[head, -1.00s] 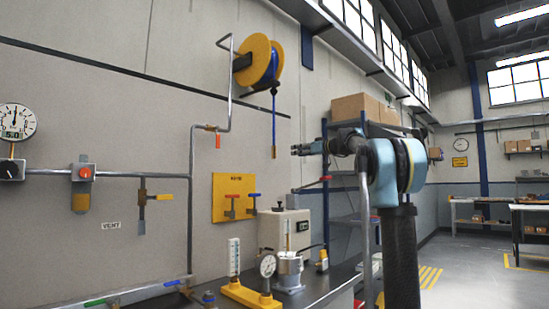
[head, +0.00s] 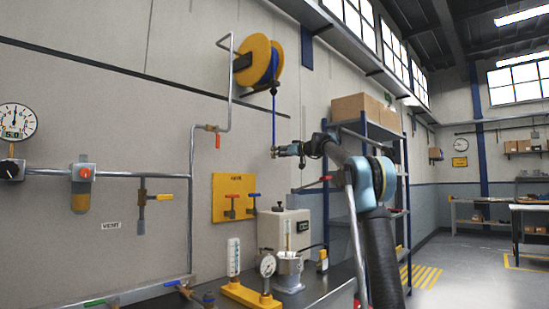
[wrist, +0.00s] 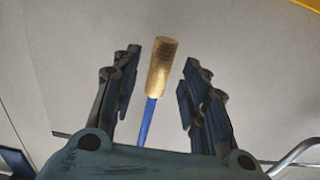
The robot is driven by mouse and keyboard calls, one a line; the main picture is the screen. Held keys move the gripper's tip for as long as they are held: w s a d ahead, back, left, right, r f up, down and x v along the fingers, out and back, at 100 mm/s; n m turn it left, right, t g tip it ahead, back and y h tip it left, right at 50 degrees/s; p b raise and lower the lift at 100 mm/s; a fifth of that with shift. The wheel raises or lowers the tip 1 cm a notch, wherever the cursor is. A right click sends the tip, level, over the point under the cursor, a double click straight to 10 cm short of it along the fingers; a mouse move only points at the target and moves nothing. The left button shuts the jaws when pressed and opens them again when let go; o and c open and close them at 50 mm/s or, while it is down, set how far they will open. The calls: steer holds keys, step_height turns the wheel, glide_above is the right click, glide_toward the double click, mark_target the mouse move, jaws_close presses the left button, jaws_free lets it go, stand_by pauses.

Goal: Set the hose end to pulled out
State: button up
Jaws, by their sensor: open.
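The hose end is a brass-coloured cylinder (wrist: 161,68) on a blue hose (wrist: 147,122). In the wrist view it shows between the two spread fingers of my gripper (wrist: 162,62), with a gap on each side. In the head view the blue hose (head: 273,115) hangs straight down from the yellow reel (head: 258,61) on the wall. My gripper (head: 276,150) is at the hose's lower end there and mostly hides the brass end. The gripper is open and holds nothing; how deep the end sits between the fingers is unclear.
A grey pipe (head: 192,190) runs up the wall left of the hose. A yellow panel (head: 226,197) with valve handles is below left. A blue shelf rack (head: 327,215) is to the right.

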steer(key=shift+x, duration=1.95)
steer(key=shift+c, duration=0.6)
jaws_close()
